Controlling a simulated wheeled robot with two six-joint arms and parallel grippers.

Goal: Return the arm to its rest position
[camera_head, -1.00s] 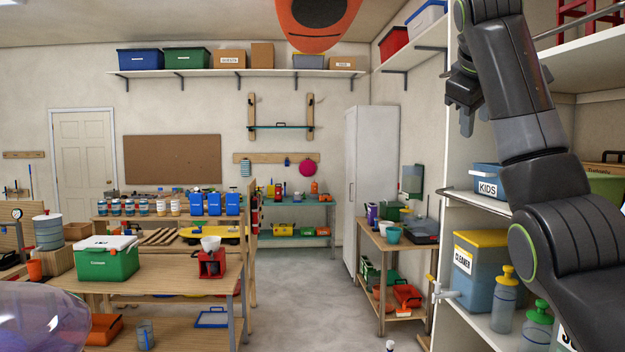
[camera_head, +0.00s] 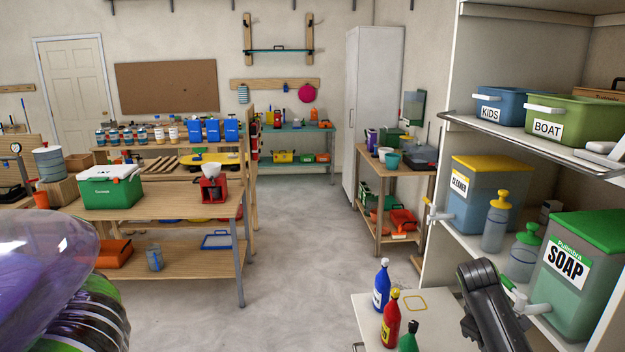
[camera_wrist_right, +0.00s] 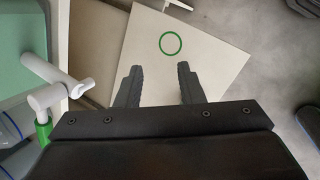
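My right arm (camera_head: 490,305) is low at the bottom right of the head view, in front of the shelf unit. Only a dark link shows there, and its gripper cannot be made out. In the right wrist view my right gripper (camera_wrist_right: 157,72) is open, with its two fingers apart and nothing between them. It is above a pale tabletop with a green ring (camera_wrist_right: 171,43) marked on it. My left gripper is in neither view.
The soap dispenser (camera_head: 582,275) and its white tap stand close to my right arm. A blue bottle (camera_head: 381,285), a red bottle (camera_head: 390,320) and a green bottle (camera_head: 408,339) stand left of the arm. The floor (camera_head: 300,240) in the middle is clear.

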